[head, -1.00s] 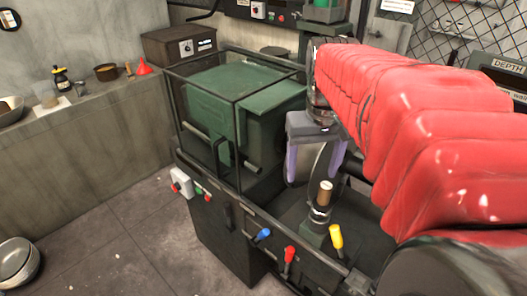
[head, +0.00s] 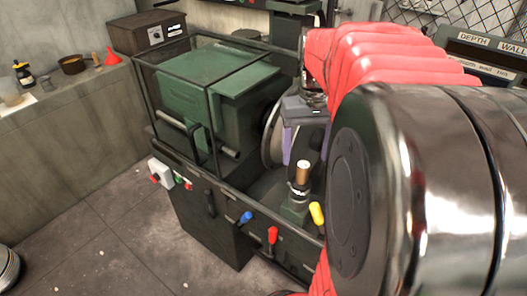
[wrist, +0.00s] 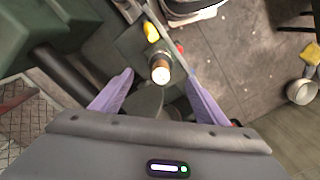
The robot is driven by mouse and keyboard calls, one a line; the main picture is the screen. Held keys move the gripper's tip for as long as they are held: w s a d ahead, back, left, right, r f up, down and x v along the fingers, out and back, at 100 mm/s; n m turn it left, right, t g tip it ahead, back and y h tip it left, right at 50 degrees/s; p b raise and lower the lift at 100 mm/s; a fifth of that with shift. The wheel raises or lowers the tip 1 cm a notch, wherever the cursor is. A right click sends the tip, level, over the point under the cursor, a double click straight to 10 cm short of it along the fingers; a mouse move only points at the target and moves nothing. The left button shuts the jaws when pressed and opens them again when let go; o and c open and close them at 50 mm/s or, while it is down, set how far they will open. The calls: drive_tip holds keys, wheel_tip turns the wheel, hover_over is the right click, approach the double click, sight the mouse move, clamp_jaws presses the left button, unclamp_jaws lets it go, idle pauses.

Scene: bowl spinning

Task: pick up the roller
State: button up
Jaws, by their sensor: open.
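The roller (head: 302,174) appears to be the upright piece with a tan wooden end and a metal collar, standing on a green block on the machine bed. In the wrist view the roller's round end (wrist: 160,72) faces the camera. My gripper (head: 306,158) is open, with two purple fingers pointing down above and behind the roller in the head view. In the wrist view, the roller's end shows between the fingertips of my gripper (wrist: 160,76). I see no contact, and the height gap is hard to judge.
A metal disc (head: 272,135) stands behind my fingers. A green housing in a dark frame (head: 200,90) is to the left. My red-sleeved arm covers the right side.

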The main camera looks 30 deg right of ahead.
sight(305, 165)
drive_tip(key=shift+f, duration=2.55)
drive_tip(key=shift+f, duration=2.6)
drive_tip(key=shift+w, duration=0.1)
drive_tip(key=shift+c, duration=0.4)
drive_tip(key=c, duration=1.4)
